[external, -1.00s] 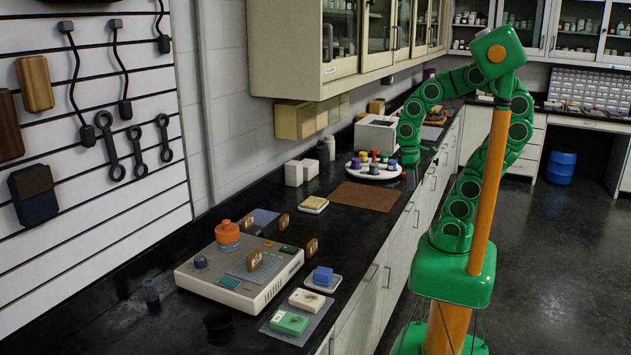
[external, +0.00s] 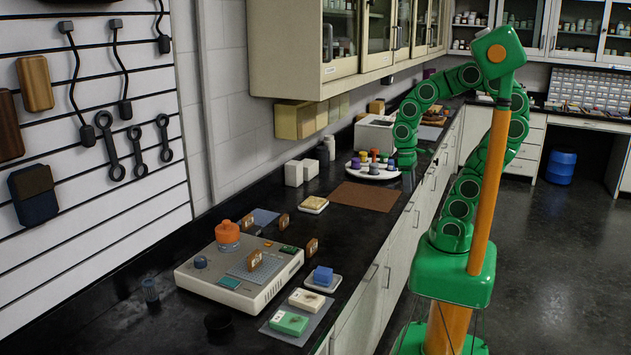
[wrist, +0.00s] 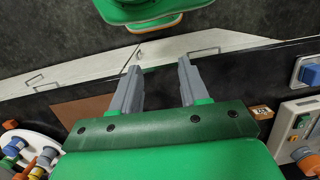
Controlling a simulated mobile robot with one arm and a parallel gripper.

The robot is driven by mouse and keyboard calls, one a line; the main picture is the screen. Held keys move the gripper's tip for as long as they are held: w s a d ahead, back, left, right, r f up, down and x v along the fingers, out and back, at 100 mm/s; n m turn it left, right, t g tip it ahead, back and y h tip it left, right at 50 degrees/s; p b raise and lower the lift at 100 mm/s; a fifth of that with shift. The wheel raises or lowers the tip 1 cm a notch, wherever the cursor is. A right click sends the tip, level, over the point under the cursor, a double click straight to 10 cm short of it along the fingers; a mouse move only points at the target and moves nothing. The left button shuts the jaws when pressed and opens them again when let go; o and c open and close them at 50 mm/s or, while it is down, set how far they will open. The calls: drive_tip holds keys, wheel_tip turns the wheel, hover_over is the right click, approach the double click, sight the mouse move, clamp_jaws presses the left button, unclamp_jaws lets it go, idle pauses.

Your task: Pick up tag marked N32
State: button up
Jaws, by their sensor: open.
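Several small brown tags stand on or around the grey instrument: one on its top plate (external: 253,261), one at its right corner (external: 312,247), one behind it (external: 284,221), and one by the orange knob (external: 248,222). Their markings are too small to read, so I cannot tell which is N32. One brown tag (wrist: 262,112) shows at the right in the wrist view, partly behind my gripper's mount. My gripper (external: 407,182) is beyond the tags, by the counter's front edge near the round white tray. In the wrist view my gripper (wrist: 158,75) is open, with nothing between its fingers.
The grey instrument (external: 225,285) fills the near counter. A round white tray (external: 360,175) with coloured-top vials stands left of my gripper. A brown mat (external: 365,197) lies bare nearby. A blue block (external: 323,275) sits on a white dish. Wall cabinets hang above the counter.

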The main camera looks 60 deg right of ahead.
drive_tip(key=w+a+f+m+g+y, duration=0.1)
drive_tip(key=w+a+f+y, duration=0.15)
drive_tip(key=a, duration=0.25)
drive_tip(key=w+a+f+m+y, duration=0.1)
drive_tip(key=w+a+m+y, duration=0.15)
drive_tip(key=a, duration=0.35)
drive_tip(key=m+t+y, duration=0.3)
drive_tip(key=m+y, duration=0.5)
drive_tip(key=m, duration=0.6)
approach(312, 241)
drive_tip(key=shift+n, duration=0.25)
drive_tip(key=a, duration=0.1)
drive_tip(key=s+a, duration=0.2)
drive_tip(key=a, duration=0.1)
drive_tip(key=shift+f, duration=0.3)
drive_tip(key=shift+w+f+m, duration=0.5)
drive_tip(key=shift+f, duration=0.05)
drive_tip(key=shift+x, duration=1.35)
drive_tip(key=shift+w+a+f, duration=0.25)
drive_tip(key=shift+a+f, duration=0.2)
drive_tip(key=shift+a, duration=0.3)
drive_tip(key=shift+w+a+f, duration=0.2)
drive_tip(key=shift+a+f, duration=0.2)
drive_tip(key=shift+a, duration=0.35)
drive_tip(key=shift+x, duration=0.85)
